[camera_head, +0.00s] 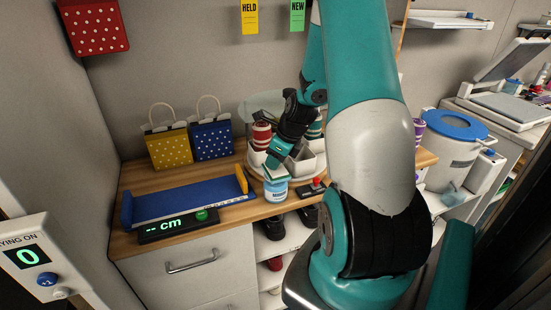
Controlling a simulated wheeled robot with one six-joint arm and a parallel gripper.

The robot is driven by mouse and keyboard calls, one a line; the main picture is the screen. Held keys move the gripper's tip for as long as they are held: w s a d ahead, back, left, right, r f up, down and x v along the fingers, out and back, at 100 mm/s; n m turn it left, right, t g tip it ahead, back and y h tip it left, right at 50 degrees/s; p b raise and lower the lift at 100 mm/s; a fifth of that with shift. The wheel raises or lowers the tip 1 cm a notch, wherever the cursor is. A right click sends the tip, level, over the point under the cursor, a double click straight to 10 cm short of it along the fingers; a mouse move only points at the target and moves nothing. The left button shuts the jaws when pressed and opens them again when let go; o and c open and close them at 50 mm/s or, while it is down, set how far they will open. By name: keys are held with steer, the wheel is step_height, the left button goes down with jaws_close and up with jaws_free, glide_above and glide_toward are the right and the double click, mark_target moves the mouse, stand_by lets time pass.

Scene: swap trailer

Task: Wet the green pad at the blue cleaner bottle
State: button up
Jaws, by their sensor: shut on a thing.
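The blue cleaner bottle (276,192), a short light-blue container with a white label, stands at the front edge of the wooden counter. My gripper (275,162) reaches down from the right to just above it. My gripper is shut on the green pad (276,173), a small piece with a pale top and green edge, which sits right over the top of the bottle. I cannot tell whether the pad touches the bottle. The fingertips are small and partly merge with the pad, and the bottle's top is hidden.
A blue measuring board (190,200) with a "-- cm" display (178,226) lies left of the bottle. A white divided carousel (312,168) with red-and-white items stands behind. A small box with a red knob (316,186) is at right. Yellow (168,147) and blue (212,139) dotted bags stand at the back.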

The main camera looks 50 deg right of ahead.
steer(key=shift+r+p, duration=3.1)
steer(key=shift+r, duration=0.35)
steer(key=shift+f, duration=0.1)
